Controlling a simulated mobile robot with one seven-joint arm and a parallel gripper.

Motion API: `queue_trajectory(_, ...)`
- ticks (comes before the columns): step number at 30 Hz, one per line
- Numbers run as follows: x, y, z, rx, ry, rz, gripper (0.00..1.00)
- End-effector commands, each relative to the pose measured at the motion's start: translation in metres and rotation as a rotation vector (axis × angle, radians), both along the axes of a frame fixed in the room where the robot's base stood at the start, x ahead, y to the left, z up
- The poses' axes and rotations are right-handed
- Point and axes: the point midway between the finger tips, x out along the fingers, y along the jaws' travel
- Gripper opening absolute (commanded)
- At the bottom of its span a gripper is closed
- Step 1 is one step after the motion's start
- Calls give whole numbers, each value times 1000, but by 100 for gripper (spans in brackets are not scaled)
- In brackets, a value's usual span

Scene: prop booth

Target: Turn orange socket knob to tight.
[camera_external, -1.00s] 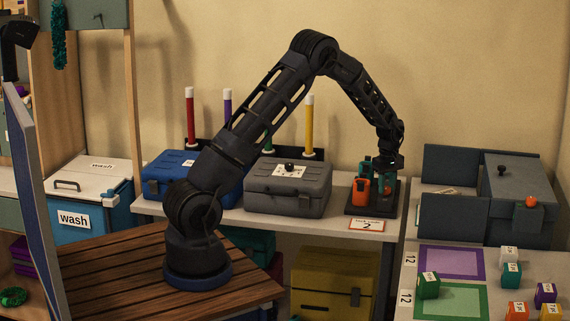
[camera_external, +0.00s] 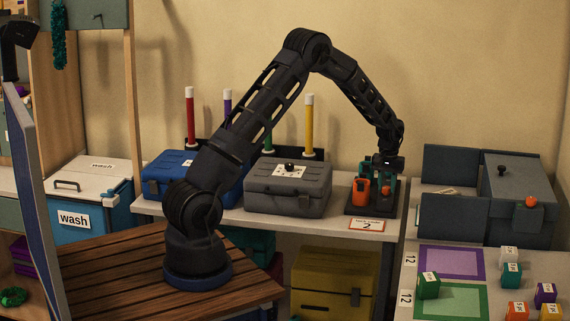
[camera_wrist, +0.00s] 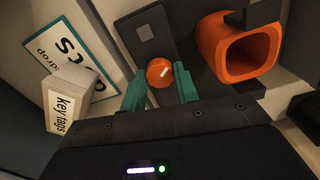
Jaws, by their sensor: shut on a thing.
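The orange socket knob (camera_wrist: 159,72) shows in the wrist view, round with a short white mark on its face. It sits on a dark base plate (camera_wrist: 144,33). My gripper (camera_wrist: 160,84) has its two teal fingers on either side of the knob and is shut on it. I cannot read any "tight" mark.
An orange open holder (camera_wrist: 213,62) stands close beside my right finger, also in the external view (camera_external: 360,189). A "key tags" block (camera_wrist: 72,97) and a sign (camera_wrist: 88,50) lie left. A grey case (camera_external: 287,195) stands left of the stand.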

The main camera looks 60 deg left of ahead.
Motion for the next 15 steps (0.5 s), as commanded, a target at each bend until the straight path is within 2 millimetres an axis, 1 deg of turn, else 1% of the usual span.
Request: queue_trajectory(15,0,1,0,0,-1,-488,8)
